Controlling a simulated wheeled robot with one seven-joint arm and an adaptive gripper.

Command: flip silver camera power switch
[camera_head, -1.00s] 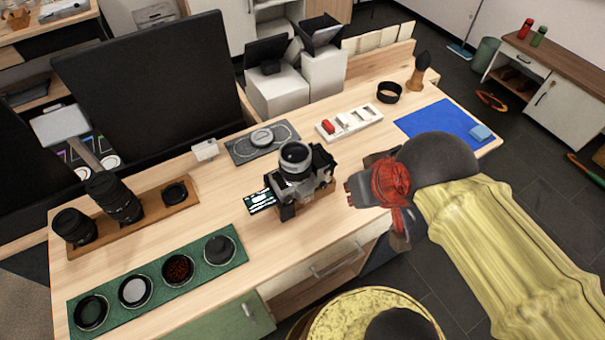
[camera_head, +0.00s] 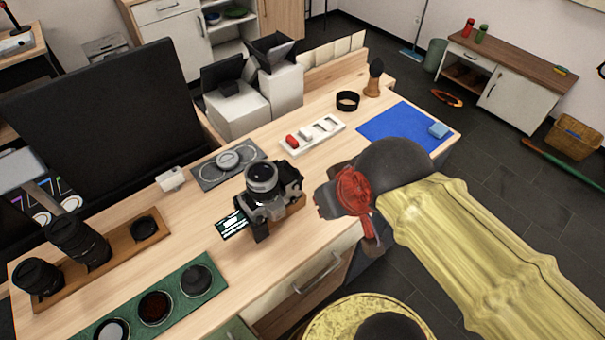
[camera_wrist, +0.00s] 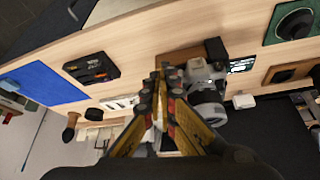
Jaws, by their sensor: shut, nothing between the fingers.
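My gripper (camera_head: 322,200), with red and dark parts, is a little right of the camera, with a narrow gap in the head view. In the wrist view my gripper's fingers (camera_wrist: 163,88) are together and empty; whether they touch the camera I cannot tell.
A card (camera_head: 235,223) lies left of the camera. A grey tray (camera_head: 208,173) and a white switch strip (camera_head: 326,129) lie behind it. Lenses (camera_head: 78,240) and a green filter tray (camera_head: 183,307) are at left. A black tray (camera_wrist: 92,68) and blue mat (camera_head: 385,128) are at right.

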